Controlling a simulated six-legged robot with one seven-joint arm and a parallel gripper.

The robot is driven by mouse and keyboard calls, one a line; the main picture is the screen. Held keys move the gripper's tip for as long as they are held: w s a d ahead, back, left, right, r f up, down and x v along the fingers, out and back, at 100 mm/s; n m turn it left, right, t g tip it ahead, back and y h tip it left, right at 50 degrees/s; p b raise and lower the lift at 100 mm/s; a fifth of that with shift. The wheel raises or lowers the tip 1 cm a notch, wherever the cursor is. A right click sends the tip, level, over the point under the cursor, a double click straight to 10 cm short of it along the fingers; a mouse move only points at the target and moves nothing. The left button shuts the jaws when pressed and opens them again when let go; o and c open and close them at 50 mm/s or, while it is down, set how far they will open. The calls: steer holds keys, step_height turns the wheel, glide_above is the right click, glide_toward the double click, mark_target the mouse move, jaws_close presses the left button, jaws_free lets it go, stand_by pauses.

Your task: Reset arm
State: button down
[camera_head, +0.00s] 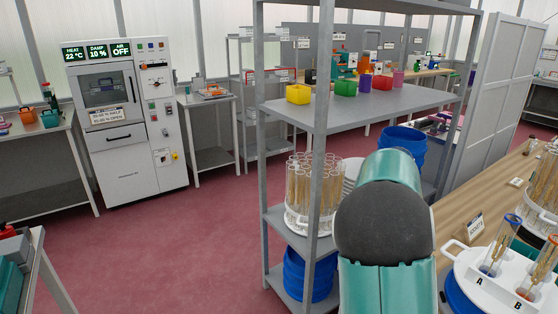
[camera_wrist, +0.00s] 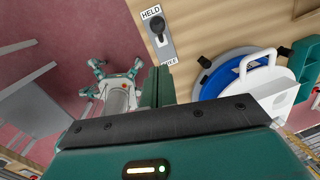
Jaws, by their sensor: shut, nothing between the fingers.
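My teal arm with a dark grey rounded joint stands in the right half of the head view, in front of the shelf and beside the wooden bench. Its gripper end does not show there. In the wrist view my gripper (camera_wrist: 156,87) is shut and empty, with its teal fingers together beyond the dark bar. It points over the edge of the wooden bench (camera_wrist: 205,28). A metal plate labelled HELD with a black knob (camera_wrist: 158,33) lies near the fingertips, apart from them. A white carrier with a handle (camera_wrist: 275,85) and a blue round item (camera_wrist: 225,70) are to the right.
A grey metal shelf (camera_head: 378,106) with coloured pots stands close behind my arm; a round rack of tubes (camera_head: 314,190) is on its lower level. A white tube holder marked A and B (camera_head: 500,283) sits on the bench at right. The red floor (camera_head: 165,250) at left is clear.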

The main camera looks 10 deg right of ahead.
steer(key=s+a+r+n+t+y, duration=0.1)
steer(key=s+a+r+n, duration=0.4)
steer(key=a+n, duration=0.45)
steer(key=s+a+r+n+t+y, duration=0.1)
steer(key=s+a+r+n+t, duration=0.15)
steer(key=s+a+n, duration=0.6)
steer(key=s+a+n+t, duration=0.1)
steer(key=s+a+n, duration=1)
steer(key=n, duration=0.4)
steer(key=shift+s+a+f+n+h, duration=0.25)
steer(key=shift+s+f+n+h, duration=0.05)
steer(key=shift+s+h, duration=0.15)
steer(key=shift+d, duration=0.15)
